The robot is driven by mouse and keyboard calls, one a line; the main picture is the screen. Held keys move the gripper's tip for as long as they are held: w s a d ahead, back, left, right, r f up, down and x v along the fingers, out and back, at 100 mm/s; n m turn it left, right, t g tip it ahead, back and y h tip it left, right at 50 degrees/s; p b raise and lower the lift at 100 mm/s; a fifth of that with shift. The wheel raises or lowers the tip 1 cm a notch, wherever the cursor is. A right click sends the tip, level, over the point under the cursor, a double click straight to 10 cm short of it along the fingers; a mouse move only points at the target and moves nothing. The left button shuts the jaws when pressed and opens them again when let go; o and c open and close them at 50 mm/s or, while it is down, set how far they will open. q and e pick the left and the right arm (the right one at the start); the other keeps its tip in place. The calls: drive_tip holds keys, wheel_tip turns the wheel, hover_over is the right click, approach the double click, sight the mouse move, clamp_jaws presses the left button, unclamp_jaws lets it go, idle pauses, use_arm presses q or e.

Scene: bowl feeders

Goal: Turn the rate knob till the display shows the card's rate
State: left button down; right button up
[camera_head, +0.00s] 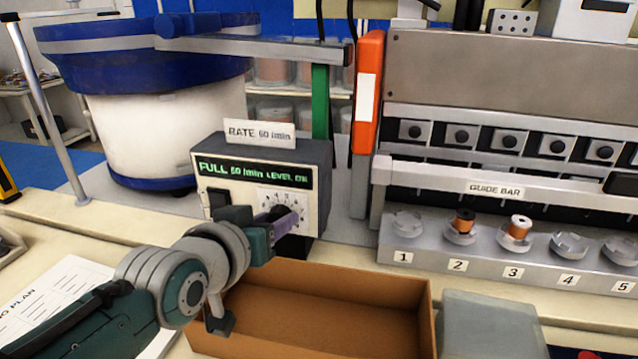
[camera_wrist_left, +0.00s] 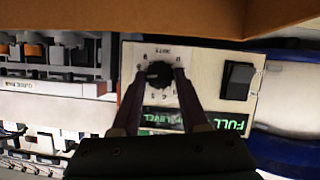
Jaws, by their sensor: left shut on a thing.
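The control box (camera_head: 320,165) has a dark display (camera_head: 252,172) with green text that seems to read "FULL 60 /min LEVEL ON"; the digits are small. A white card (camera_head: 259,133) on top reads "RATE 60 /min", also small. My left gripper (camera_head: 288,219) is at the dial on the box's front, its fingers shut on the black rate knob. The knob (camera_wrist_left: 159,73) shows between the purple fingertips in the left wrist view, on a numbered white dial. In the head view the gripper hides much of the dial. My right gripper is not in view.
A black rocker switch (camera_wrist_left: 239,80) is beside the dial. An open cardboard box (camera_head: 425,310) lies below my left gripper. A blue and white bowl feeder (camera_head: 150,125) stands behind left. The guide bar station (camera_head: 455,260) with numbered seats is on the right.

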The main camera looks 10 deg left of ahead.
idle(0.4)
use_arm(q)
drive_tip(key=shift+c, duration=2.1)
unclamp_jaws()
drive_tip(key=d+p+v, duration=0.1)
drive_tip(key=p+v, duration=0.1)
drive_tip(key=v, duration=0.8)
drive_tip(key=shift+a+p, duration=0.4)
drive_tip(key=shift+a, duration=0.05)
drive_tip(key=shift+s, duration=0.1)
